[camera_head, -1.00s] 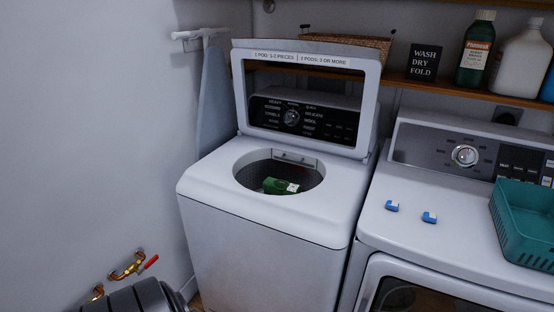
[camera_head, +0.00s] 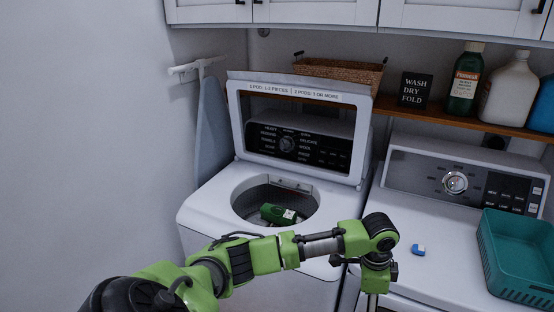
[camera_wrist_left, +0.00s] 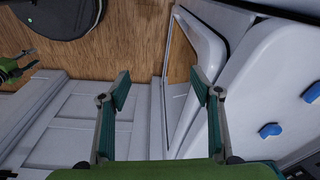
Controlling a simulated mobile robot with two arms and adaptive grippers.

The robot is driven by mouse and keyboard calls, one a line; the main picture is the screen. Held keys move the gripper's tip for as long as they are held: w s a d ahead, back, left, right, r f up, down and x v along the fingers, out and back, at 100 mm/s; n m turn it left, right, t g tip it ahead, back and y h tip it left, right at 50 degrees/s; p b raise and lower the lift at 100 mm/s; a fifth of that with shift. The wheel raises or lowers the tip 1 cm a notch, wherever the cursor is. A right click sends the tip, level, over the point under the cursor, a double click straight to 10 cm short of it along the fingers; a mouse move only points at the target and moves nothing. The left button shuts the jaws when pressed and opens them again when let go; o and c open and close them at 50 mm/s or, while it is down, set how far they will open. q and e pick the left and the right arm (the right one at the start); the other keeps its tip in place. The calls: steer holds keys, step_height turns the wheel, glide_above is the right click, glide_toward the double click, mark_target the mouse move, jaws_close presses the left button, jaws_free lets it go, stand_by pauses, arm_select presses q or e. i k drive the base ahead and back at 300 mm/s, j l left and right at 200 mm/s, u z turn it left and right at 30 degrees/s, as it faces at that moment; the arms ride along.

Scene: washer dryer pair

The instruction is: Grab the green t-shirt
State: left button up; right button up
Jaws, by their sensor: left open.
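The green t-shirt (camera_head: 272,212) lies bunched inside the open drum of the left, top-loading washer (camera_head: 205,213), with a small white patch showing. The lid (camera_head: 300,91) stands raised behind the opening. My left arm reaches across the washer's front. My left gripper (camera_head: 371,298) points down by the gap between the two machines, right of and nearer than the drum. In the left wrist view, my left gripper (camera_wrist_left: 161,88) is open, with nothing between its fingers. My right gripper (camera_wrist_left: 28,58) shows small at that view's left edge; its jaw state is unclear.
The dryer (camera_head: 440,225) stands on the right with a blue pod (camera_head: 418,250) and a teal basket (camera_head: 515,262) on top. A shelf (camera_head: 400,108) with bottles runs behind. An ironing board (camera_head: 212,125) hangs on the left wall. Cabinets (camera_head: 320,14) are overhead.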

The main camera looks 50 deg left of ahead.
mark_target(278, 215)
steer(key=i+j, duration=0.1)
steer(key=j, duration=0.35)
steer(key=i+j, duration=0.1)
steer(key=j, duration=0.35)
steer(key=i+j, duration=0.1)
steer(key=j, duration=0.35)
steer(key=i+j, duration=0.1)
steer(key=j, duration=0.35)
steer(key=i+j, duration=0.1)
steer(key=j, duration=0.35)
steer(key=i+j, duration=0.1)
steer(key=j, duration=0.35)
